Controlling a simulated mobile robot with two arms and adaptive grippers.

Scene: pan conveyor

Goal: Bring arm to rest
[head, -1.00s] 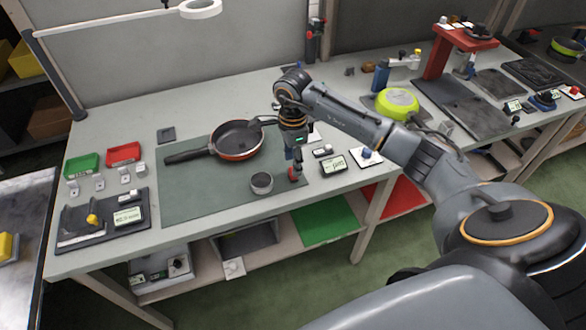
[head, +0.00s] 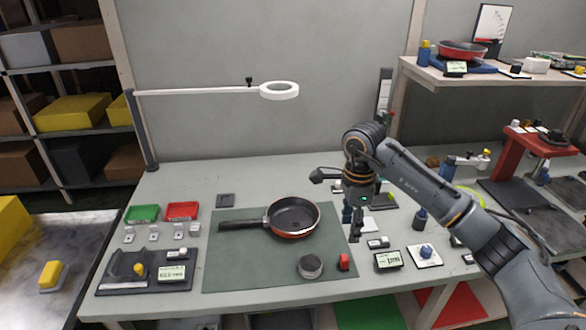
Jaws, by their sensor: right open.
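My right arm comes in from the right, and my right gripper (head: 353,225) hangs pointing down above the bench, to the right of the green mat. It is open, and nothing shows between its fingers. A red-sided pan (head: 293,218) with a dark inside lies on the mat (head: 240,268), its black handle pointing left. The pan stands apart from the gripper, to its left. My left gripper is not in the view.
Green (head: 142,213) and red trays (head: 182,211) sit at left. A ring lamp (head: 279,90) overhangs the bench (head: 190,185). A digital display (head: 388,260) stands right of the mat.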

